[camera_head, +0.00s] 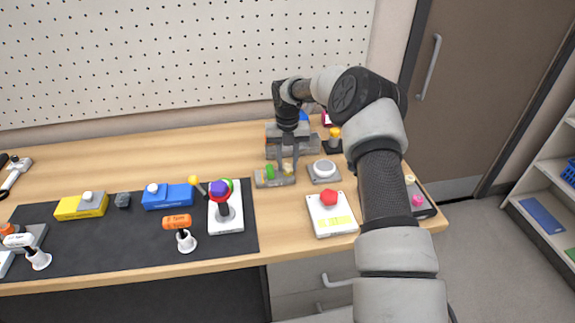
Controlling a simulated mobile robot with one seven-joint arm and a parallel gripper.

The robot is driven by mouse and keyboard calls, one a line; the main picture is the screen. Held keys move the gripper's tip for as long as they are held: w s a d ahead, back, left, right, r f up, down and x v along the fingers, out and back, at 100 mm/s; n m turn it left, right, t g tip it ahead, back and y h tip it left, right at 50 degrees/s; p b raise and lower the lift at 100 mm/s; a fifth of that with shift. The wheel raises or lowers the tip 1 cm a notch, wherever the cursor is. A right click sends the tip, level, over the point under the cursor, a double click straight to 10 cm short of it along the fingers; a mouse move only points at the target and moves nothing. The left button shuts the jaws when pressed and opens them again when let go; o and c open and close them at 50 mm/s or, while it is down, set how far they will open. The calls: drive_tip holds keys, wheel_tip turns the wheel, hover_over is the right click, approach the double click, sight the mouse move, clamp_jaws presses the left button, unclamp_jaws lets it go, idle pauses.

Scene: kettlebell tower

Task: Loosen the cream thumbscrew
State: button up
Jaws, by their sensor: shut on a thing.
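A small grey block (275,181) sits on the bench near the middle, with a green thumbscrew (270,171) and a yellow one (259,174) on its left part. My gripper (287,167) reaches down from above onto the right end of this block, just right of the green thumbscrew. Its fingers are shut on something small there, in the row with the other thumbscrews. It appears to be the cream thumbscrew, which is mostly hidden between the fingertips. How far it is turned cannot be seen.
My arm hides part of the bench's right side.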

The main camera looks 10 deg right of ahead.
sight(288, 166)
drive_tip(key=shift+d+n, duration=0.1)
drive_tip(key=shift+n, duration=0.8)
drive_tip(key=o, duration=1.1)
drive_tip(key=shift+c, duration=0.2)
wheel_tip(288, 166, up, 6)
drive_tip(key=p, duration=0.3)
drive_tip(key=shift+f, duration=0.1)
